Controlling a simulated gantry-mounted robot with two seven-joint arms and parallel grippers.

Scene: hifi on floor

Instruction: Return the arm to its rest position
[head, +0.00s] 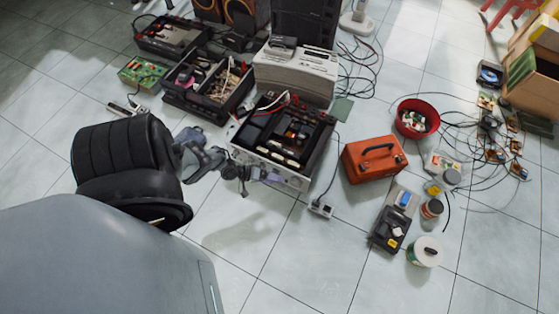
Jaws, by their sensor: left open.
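My left gripper (246,174) is in the head view, left of centre. It is open, and I see nothing held between its fingers. It appears above the floor, in front of the near left corner of an open hi-fi chassis (284,139), and a soft shadow lies on the tiles below it. From this view I cannot tell the exact gap between gripper and chassis. My right gripper is not in view.
Open electronics boxes (207,88) and a beige device (296,72) stand behind. An orange case (374,159), a red bowl (417,118), jars (425,251) and a black-and-grey device (391,229) stand right. Cables trail at far right. The tiled floor (290,260) at front centre is clear.

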